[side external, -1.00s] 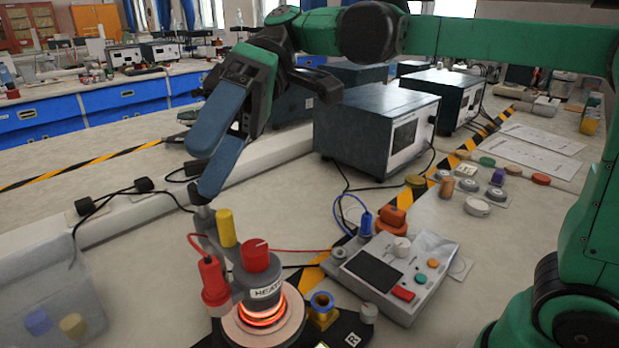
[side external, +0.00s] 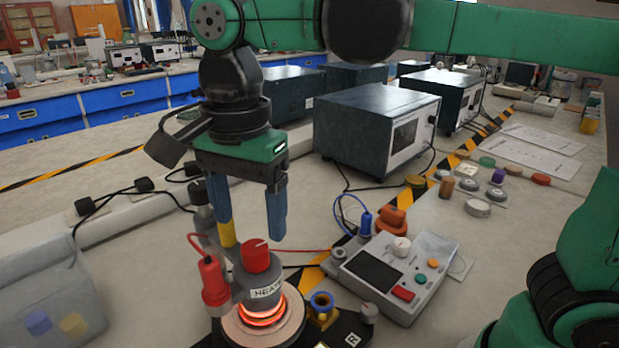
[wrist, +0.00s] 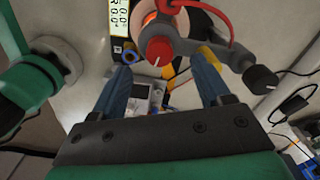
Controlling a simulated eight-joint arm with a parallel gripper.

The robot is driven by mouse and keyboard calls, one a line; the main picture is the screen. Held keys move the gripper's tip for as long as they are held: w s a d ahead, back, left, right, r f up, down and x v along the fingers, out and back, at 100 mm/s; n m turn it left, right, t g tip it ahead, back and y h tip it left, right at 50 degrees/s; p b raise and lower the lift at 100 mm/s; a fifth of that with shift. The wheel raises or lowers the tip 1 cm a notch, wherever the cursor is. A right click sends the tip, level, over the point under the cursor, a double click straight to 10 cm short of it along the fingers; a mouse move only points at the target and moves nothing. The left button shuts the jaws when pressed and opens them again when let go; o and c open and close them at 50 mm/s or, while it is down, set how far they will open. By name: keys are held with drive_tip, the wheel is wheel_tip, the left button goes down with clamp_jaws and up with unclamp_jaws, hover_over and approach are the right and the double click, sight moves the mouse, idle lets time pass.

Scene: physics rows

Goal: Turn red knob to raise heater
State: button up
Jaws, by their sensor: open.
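The red knob (side external: 256,255) sits on top of the grey cylinder marked "HEATER" (side external: 265,284), with a pale line across its top. Below the cylinder a glowing orange ring (side external: 262,314) sits over a round pale base. My gripper (side external: 251,240) points straight down, open and empty, its blue fingertips around the height of the knob's top and apart from it. In the wrist view the red knob (wrist: 160,51) shows beyond and between the tips of my gripper (wrist: 163,65). One finger partly hides the yellow cap on a post (side external: 228,233).
A red plug with a cable (side external: 213,280) stands just left of the heater. A blue-and-yellow fitting (side external: 322,305) and a control box (side external: 392,275) are to the right. A clear bin (side external: 50,300) is at the left. Dark instrument boxes (side external: 360,125) stand behind.

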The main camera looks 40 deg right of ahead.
sight(254, 248)
drive_tip(key=shift+f, duration=2.1)
clamp_jaws()
